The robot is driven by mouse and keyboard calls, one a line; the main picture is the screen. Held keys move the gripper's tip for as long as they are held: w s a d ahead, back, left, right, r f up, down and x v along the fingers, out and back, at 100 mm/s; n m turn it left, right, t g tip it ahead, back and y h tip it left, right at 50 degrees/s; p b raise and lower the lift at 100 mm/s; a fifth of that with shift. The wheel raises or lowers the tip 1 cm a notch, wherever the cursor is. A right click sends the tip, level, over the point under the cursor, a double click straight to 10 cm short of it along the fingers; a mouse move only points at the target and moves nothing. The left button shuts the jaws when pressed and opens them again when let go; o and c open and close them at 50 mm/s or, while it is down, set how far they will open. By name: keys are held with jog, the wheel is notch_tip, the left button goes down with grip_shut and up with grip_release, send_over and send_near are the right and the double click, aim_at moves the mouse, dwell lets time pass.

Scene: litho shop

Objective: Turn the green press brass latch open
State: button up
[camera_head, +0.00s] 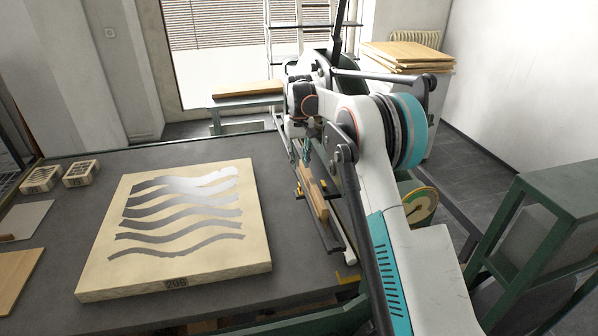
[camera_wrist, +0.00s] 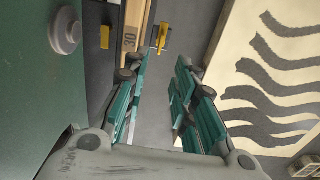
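A small yellow, brass-coloured piece (camera_wrist: 164,36), which looks like the latch, shows in the wrist view just beyond my fingertips. A second yellow piece (camera_wrist: 105,37) lies left of it, across the wooden bar. I cannot tell for sure which one is the latch, or how it is turned. My gripper (camera_wrist: 167,62) is open, with its two teal fingers apart and nothing between them but the grey surface behind. In the head view my gripper (camera_head: 306,150) hangs above the far end of the wooden bar and is partly hidden by my arm.
A wooden bar (camera_head: 315,195) marked 30 lies along the table's right side. A green panel with a round knob (camera_wrist: 65,30) stands close at left in the wrist view. Green framework (camera_head: 540,225) stands at right.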

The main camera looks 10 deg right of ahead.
jog(key=shift+r, duration=1.3)
jog(key=s+r+t, duration=0.2)
jog(key=s+r, duration=0.6)
jog(key=s, duration=0.3)
jog(key=s+r+t, duration=0.1)
jog(key=s+r, duration=0.7)
jog(key=s, duration=0.3)
jog(key=s+f+t, duration=0.2)
jog(key=s+f, duration=0.2)
jog(key=s, duration=0.9)
jog(key=s+a+f+t+b, duration=0.1)
jog(key=s+f, duration=0.4)
jog(key=s, duration=0.7)
jog(key=shift+s+f+t, duration=0.15)
jog(key=shift+s+t, duration=0.25)
jog(key=shift+t, duration=0.2)
